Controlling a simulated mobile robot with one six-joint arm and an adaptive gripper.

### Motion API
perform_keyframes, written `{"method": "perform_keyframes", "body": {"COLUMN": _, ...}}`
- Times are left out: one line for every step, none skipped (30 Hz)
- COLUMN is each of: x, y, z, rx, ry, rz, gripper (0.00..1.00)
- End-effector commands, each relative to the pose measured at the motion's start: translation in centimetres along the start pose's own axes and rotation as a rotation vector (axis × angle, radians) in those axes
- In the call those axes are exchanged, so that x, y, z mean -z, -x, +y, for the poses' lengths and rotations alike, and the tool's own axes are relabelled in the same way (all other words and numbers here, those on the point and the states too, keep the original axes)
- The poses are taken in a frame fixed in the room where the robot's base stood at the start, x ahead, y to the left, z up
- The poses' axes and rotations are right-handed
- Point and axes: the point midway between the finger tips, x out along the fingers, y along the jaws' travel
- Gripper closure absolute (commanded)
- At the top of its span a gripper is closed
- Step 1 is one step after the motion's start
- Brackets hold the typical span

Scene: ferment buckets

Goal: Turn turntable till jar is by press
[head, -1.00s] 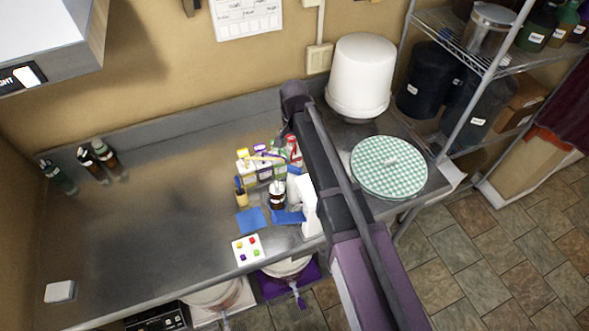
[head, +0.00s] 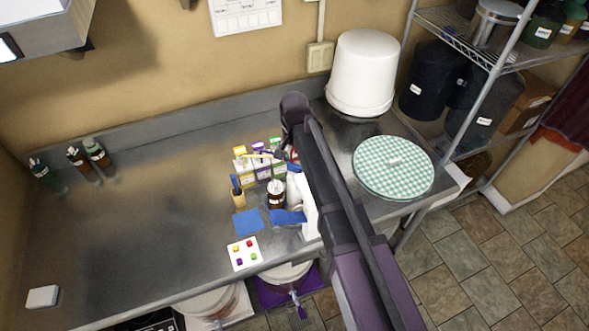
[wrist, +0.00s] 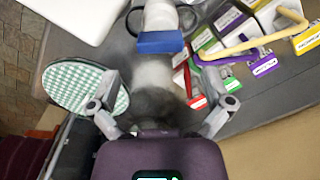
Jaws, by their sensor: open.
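A small brown jar (head: 276,194) with a white label stands on the steel bench beside my arm in the head view. A white object (head: 310,208) and blue pieces (head: 288,217) are just right of it, partly behind my arm; I cannot tell whether they are the press. A round green-checked disc (head: 393,166) lies flat at the bench's right end and also shows in the wrist view (wrist: 72,82). No turntable is clearly identifiable. My gripper (wrist: 163,88) is open, its fingers either side of a blurred grey-white column with a blue block (wrist: 161,42); contact is unclear.
Small labelled boxes (head: 262,168) stand behind the jar. A white bucket (head: 362,72) stands at the back right. A coloured-dot card (head: 244,253) lies near the front edge. The left bench is mostly clear, with bottles (head: 96,152) at the back. A wire shelf (head: 440,20) is on the right.

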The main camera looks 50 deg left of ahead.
Motion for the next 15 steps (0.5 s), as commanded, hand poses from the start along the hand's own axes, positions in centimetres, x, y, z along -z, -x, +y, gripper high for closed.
{"method": "perform_keyframes", "body": {"x": 0.0, "y": -0.8, "z": 0.0, "rx": 0.0, "ry": 0.0, "rz": 0.0, "gripper": 0.0}}
{"method": "perform_keyframes", "body": {"x": 0.0, "y": -1.0, "z": 0.0, "rx": 0.0, "ry": 0.0, "rz": 0.0, "gripper": 0.0}}
{"method": "perform_keyframes", "body": {"x": 0.0, "y": -1.3, "z": 0.0, "rx": 0.0, "ry": 0.0, "rz": 0.0, "gripper": 0.0}}
{"method": "perform_keyframes", "body": {"x": 0.0, "y": -1.5, "z": 0.0, "rx": 0.0, "ry": 0.0, "rz": 0.0, "gripper": 0.0}}
{"method": "perform_keyframes", "body": {"x": 0.0, "y": -1.8, "z": 0.0, "rx": 0.0, "ry": 0.0, "rz": 0.0, "gripper": 0.0}}
{"method": "perform_keyframes", "body": {"x": 0.0, "y": -2.1, "z": 0.0, "rx": 0.0, "ry": 0.0, "rz": 0.0, "gripper": 0.0}}
{"method": "perform_keyframes", "body": {"x": 0.0, "y": -2.3, "z": 0.0, "rx": 0.0, "ry": 0.0, "rz": 0.0, "gripper": 0.0}}
{"method": "perform_keyframes", "body": {"x": 0.0, "y": -2.5, "z": 0.0, "rx": 0.0, "ry": 0.0, "rz": 0.0, "gripper": 0.0}}
{"method": "perform_keyframes", "body": {"x": 0.0, "y": -2.8, "z": 0.0, "rx": 0.0, "ry": 0.0, "rz": 0.0, "gripper": 0.0}}
{"method": "perform_keyframes", "body": {"x": 0.0, "y": -3.0, "z": 0.0, "rx": 0.0, "ry": 0.0, "rz": 0.0, "gripper": 0.0}}
{"method": "perform_keyframes", "body": {"x": 0.0, "y": -3.2, "z": 0.0, "rx": 0.0, "ry": 0.0, "rz": 0.0, "gripper": 0.0}}
{"method": "perform_keyframes", "body": {"x": 0.0, "y": -3.5, "z": 0.0, "rx": 0.0, "ry": 0.0, "rz": 0.0, "gripper": 0.0}}
{"method": "perform_keyframes", "body": {"x": 0.0, "y": -3.7, "z": 0.0, "rx": 0.0, "ry": 0.0, "rz": 0.0, "gripper": 0.0}}
{"method": "perform_keyframes", "body": {"x": 0.0, "y": -3.9, "z": 0.0, "rx": 0.0, "ry": 0.0, "rz": 0.0, "gripper": 0.0}}
{"method": "perform_keyframes", "body": {"x": 0.0, "y": -4.2, "z": 0.0, "rx": 0.0, "ry": 0.0, "rz": 0.0, "gripper": 0.0}}
